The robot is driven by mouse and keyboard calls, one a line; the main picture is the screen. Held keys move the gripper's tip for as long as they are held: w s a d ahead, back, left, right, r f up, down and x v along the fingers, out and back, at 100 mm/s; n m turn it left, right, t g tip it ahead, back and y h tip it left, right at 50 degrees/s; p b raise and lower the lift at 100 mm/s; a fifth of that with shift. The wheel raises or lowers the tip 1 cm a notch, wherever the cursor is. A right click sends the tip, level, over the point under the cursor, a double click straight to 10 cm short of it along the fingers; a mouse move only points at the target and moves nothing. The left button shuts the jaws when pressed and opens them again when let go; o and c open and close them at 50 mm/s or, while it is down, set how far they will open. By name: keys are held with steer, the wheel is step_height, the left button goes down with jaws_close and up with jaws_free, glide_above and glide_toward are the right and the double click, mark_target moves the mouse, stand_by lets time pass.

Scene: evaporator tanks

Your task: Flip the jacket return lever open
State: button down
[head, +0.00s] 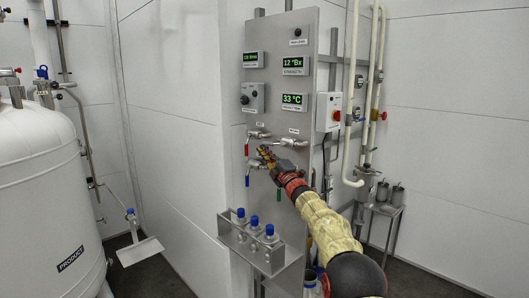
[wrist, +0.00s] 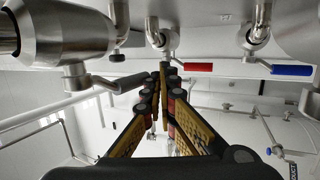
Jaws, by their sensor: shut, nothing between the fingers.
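The grey panel (head: 270,80) carries several small valves below its displays. A red lever (head: 246,149), a blue lever (head: 248,181) and a green lever (head: 279,194) hang down from them; the labels are too small to tell which is the jacket return. My gripper (head: 264,153) is shut and empty, in front of the valves. In the wrist view my closed fingertips (wrist: 163,72) lie between a dark lever (wrist: 132,82) on the left and the red lever (wrist: 198,67) on the right; the blue lever (wrist: 292,70) is further right. I cannot tell whether they touch anything.
A steel rack (head: 265,257) with blue-capped bottles (head: 254,222) sits below the valves. A white product tank (head: 40,190) stands at the left. Pipes (head: 376,90) and a switch box (head: 329,112) are right of the panel. The wall left of the panel is clear.

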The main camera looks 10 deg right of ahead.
steer(key=s+a+f+b, duration=0.1)
steer(key=s+f, duration=0.2)
steer(key=f, duration=1)
steer(key=shift+f, duration=0.4)
steer(key=shift+a, duration=0.1)
